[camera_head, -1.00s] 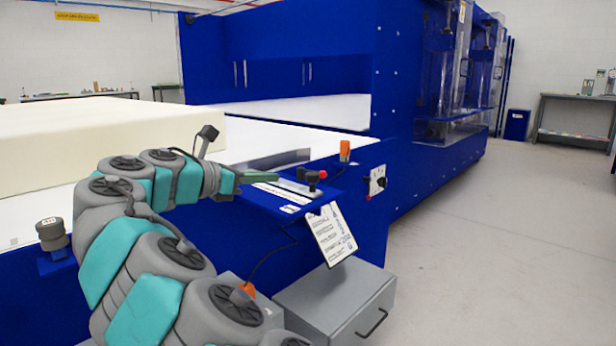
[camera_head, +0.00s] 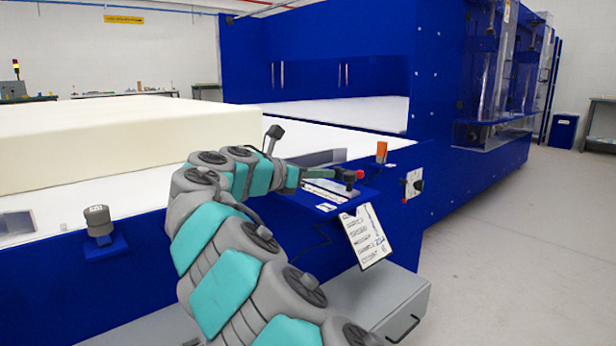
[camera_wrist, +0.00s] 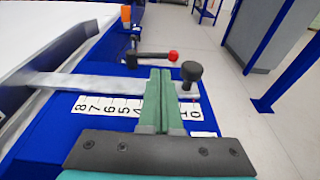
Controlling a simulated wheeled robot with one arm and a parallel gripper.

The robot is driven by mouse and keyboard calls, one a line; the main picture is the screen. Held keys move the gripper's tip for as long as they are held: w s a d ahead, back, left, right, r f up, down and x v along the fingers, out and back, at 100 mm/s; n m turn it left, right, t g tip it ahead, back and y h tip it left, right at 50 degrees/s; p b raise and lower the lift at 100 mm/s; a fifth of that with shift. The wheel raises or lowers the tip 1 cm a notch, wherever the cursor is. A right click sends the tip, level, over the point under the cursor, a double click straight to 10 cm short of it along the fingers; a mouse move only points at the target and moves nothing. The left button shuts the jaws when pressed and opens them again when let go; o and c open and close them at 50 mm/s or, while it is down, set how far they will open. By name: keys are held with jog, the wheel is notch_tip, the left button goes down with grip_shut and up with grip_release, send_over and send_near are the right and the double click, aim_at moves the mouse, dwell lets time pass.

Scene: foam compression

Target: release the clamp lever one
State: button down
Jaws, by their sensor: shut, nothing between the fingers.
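The clamp lever is a dark lever with a red ball end (camera_wrist: 173,56) on the blue machine's side ledge. In the head view its red ball (camera_head: 360,173) shows just beyond my fingertips. A black knob (camera_wrist: 190,72) on a short post stands nearer, at the right end of a metal bar (camera_wrist: 95,82). My gripper (camera_wrist: 161,74), with green fingers, is shut and empty. It lies over the bar and a numbered scale (camera_wrist: 108,107), left of the black knob and short of the lever. In the head view my gripper (camera_head: 322,173) reaches right toward the knob. Contact cannot be told.
An orange part (camera_head: 381,151) stands on the machine edge beyond the lever. A switch panel (camera_head: 413,183) and a hanging written sheet (camera_head: 366,236) are on the machine's side. A large cream foam block (camera_head: 130,135) lies on the white bed. The floor (camera_head: 500,260) at right is clear.

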jog(key=x, duration=0.6)
jog(key=shift+w+d+f+b, duration=0.1)
jog(key=shift+w+d+b, duration=0.15)
jog(key=shift+b, duration=0.1)
